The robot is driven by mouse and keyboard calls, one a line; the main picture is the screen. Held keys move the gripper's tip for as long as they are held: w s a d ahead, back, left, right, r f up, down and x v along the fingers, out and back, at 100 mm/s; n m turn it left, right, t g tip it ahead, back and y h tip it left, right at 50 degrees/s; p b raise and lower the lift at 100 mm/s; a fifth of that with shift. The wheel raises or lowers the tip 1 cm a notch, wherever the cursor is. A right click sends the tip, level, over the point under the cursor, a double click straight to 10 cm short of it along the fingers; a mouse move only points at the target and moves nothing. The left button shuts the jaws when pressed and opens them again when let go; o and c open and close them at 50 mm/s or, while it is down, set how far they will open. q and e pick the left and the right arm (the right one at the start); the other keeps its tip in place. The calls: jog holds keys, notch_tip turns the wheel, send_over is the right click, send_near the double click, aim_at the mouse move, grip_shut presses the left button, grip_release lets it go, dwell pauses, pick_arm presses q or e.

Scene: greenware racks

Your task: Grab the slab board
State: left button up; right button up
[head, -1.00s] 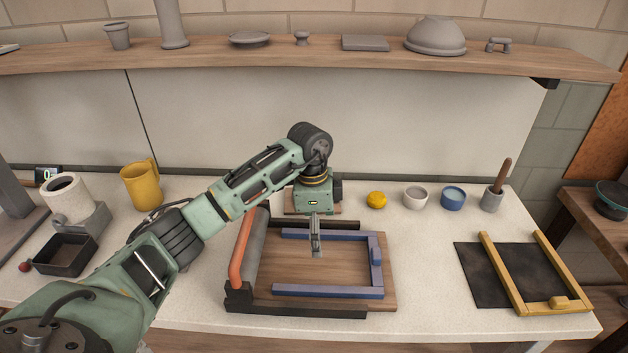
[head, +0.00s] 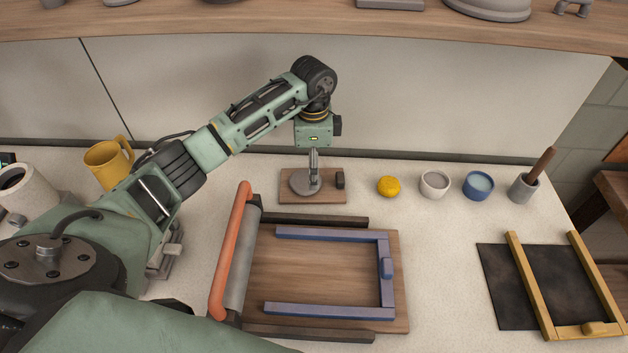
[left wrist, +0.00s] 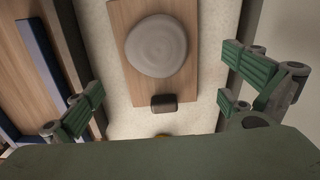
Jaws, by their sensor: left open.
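The slab board is a small wooden board (head: 290,197) with a round grey slab (head: 303,184) on it and a dark block (head: 340,180) at its right end. It lies on the worktop behind the roller station. My left gripper (head: 313,163) is above it and hides part of the slab. In the left wrist view the board (left wrist: 188,80) lies below and between the spread green fingers of the left gripper (left wrist: 160,103), with the slab (left wrist: 156,46) and dark block (left wrist: 164,103) in sight. The gripper is open and empty, with no visible contact. My right gripper is not in view.
In front lies a larger wooden board (head: 320,275) with a blue frame (head: 320,311) and a grey roller (head: 239,255) with an orange bar (head: 228,260). A yellow lump (head: 388,187) and small bowls (head: 434,185) stand right. A yellow mug (head: 107,163) stands left.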

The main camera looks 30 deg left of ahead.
pick_arm(q)
notch_tip(320, 180, down, 5)
jog(key=shift+d+r+p, duration=0.1)
jog(key=shift+d+p, duration=0.05)
jog(key=shift+p, duration=0.7)
jog(key=shift+f, duration=0.25)
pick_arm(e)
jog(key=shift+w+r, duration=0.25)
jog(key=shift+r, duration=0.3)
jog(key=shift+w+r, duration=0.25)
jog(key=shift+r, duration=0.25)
pick_arm(q)
jog(key=shift+c, duration=0.4)
jog(key=c, duration=0.7)
jog(key=shift+s+r, duration=0.1)
jog(key=shift+s, duration=0.05)
jog(key=c, duration=1)
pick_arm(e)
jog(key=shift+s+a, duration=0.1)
